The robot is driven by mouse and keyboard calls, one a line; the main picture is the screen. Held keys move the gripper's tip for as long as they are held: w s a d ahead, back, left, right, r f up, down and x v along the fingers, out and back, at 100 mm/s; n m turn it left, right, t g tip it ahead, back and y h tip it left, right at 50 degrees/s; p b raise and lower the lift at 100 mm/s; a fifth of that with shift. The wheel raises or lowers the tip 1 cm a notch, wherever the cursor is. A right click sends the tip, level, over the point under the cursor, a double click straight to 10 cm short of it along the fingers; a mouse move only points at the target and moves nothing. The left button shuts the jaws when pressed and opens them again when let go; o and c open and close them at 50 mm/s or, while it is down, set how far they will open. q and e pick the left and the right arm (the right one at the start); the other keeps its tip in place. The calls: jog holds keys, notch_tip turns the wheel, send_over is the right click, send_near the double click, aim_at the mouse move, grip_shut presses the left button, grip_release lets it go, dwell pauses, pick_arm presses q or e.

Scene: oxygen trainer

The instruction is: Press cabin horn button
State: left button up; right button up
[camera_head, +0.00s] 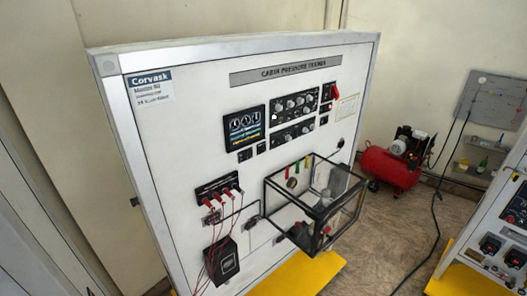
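The white cabin pressure trainer panel (180,150) stands upright and fills the middle of the head view. Small black switches (245,155) sit below a dark gauge display (244,134). A red switch (334,91) is at the panel's upper right, with more small controls beneath it. The labels are too small to read, so I cannot tell which control is the cabin horn button. Neither of my grippers is in view.
A clear box with a dark frame (316,206) juts out from the panel's lower right. Red leads (212,245) hang at lower left. A red compressor (390,169) stands behind on the floor. Another control panel (505,240) is at the right edge. Floor between them is mostly clear.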

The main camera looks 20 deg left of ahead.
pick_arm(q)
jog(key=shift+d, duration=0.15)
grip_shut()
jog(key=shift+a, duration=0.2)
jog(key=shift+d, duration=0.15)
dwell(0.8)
